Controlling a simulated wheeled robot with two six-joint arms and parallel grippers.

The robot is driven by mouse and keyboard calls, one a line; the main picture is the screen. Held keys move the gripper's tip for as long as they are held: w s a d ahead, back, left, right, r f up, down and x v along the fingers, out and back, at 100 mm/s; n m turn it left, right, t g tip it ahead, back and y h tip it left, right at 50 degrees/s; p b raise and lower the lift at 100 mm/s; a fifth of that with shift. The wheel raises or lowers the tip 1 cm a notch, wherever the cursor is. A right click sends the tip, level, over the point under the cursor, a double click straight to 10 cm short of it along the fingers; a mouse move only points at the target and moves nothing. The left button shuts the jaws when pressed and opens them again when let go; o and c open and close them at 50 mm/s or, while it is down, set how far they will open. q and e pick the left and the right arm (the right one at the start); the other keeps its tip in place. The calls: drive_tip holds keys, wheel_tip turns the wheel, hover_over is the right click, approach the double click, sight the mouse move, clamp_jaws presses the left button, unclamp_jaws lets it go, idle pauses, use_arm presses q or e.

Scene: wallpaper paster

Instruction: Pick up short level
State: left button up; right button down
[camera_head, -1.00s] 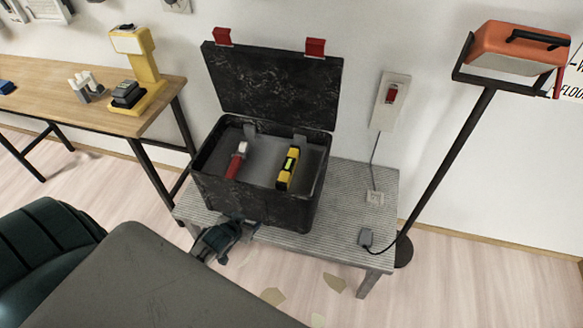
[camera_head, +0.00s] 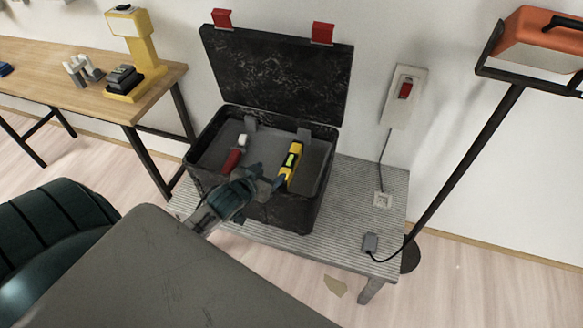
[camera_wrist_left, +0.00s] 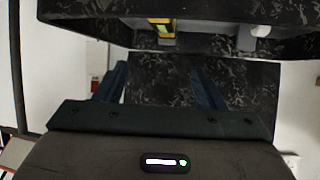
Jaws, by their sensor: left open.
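The short level (camera_head: 290,165) is yellow and black with a green vial. It lies inside the open black toolbox (camera_head: 290,214), in its right half. In the left wrist view the level (camera_wrist_left: 161,28) shows at the top, partly cut off. My left gripper (camera_head: 266,176) is open and empty at the toolbox's front edge, just left of the level's near end. It also shows in the left wrist view (camera_wrist_left: 160,84), fingers apart with the dark toolbox behind. I cannot tell whether a finger touches the level. My right gripper is not in view.
A red tool with a white end (camera_head: 235,157) lies left of the level in the toolbox. The raised lid (camera_head: 277,75) stands behind. The box sits on a grey ribbed bench (camera_head: 375,195). A wooden table (camera_head: 60,85) is left, an orange work lamp (camera_head: 537,45) right.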

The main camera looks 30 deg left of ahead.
use_arm(q)
drive_tip(key=f+b, duration=0.1)
drive_tip(key=w+f+b, duration=0.1)
drive_tip(key=f, duration=0.1)
drive_tip(key=shift+w+d+f+b, duration=0.1)
drive_tip(key=shift+w+b, duration=0.05)
drive_tip(key=shift+b, duration=0.25)
approach(290, 161)
drive_tip(key=x, duration=0.3)
drive_tip(key=shift+d+f, duration=0.2)
drive_tip(key=shift+d, duration=0.05)
drive_tip(key=x, duration=0.4)
drive_tip(key=shift+w+a+r, duration=0.1)
drive_tip(key=shift+a+r, duration=0.05)
drive_tip(key=shift+a, duration=0.1)
drive_tip(key=shift+w+f, duration=0.25)
drive_tip(key=shift+w, duration=0.15)
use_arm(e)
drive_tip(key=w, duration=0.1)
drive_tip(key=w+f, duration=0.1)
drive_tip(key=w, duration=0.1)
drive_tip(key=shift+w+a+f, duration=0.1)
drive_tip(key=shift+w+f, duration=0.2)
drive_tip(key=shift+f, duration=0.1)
use_arm(q)
drive_tip(key=c, duration=1.4)
